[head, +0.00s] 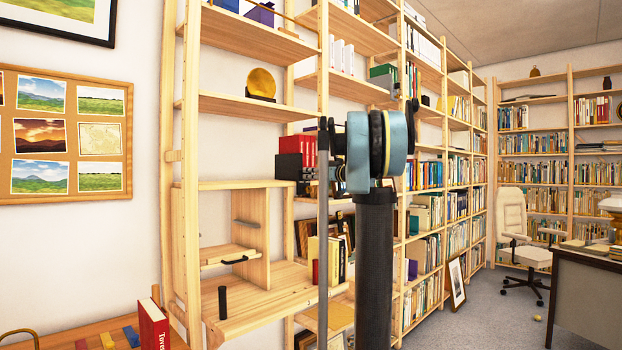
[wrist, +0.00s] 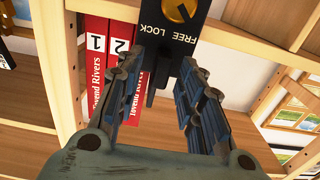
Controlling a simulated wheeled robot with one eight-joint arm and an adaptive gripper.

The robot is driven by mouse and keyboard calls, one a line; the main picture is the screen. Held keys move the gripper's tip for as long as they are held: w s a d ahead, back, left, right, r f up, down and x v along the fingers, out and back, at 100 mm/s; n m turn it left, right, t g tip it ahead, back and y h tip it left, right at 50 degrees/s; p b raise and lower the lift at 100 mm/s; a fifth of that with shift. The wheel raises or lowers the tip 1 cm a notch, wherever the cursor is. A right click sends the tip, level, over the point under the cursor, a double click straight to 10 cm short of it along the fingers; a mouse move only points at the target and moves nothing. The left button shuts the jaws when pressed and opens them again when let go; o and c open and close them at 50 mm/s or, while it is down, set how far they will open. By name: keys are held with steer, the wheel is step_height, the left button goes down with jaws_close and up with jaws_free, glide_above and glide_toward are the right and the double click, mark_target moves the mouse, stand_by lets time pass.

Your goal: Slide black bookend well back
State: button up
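A black block (wrist: 185,45) stands against red binders, and I take it to be the black bookend. In the wrist view it appears upside down, with a yellow knob, the words FREE and LOCK, and a dark tab reaching down between my fingers. In the head view my arm hides the gripper's fingers.
Red binders (wrist: 94,70) numbered 1 and 2 stand beside the block. A wooden upright (wrist: 55,60) is close by at the left of the wrist view. In the head view, a lower shelf (head: 262,300) holds a small black cylinder (head: 222,302).

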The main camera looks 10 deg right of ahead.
steer(key=shift+x, duration=0.8)
jaws_close()
steer(key=shift+d, duration=0.1)
steer(key=shift+s, duration=0.1)
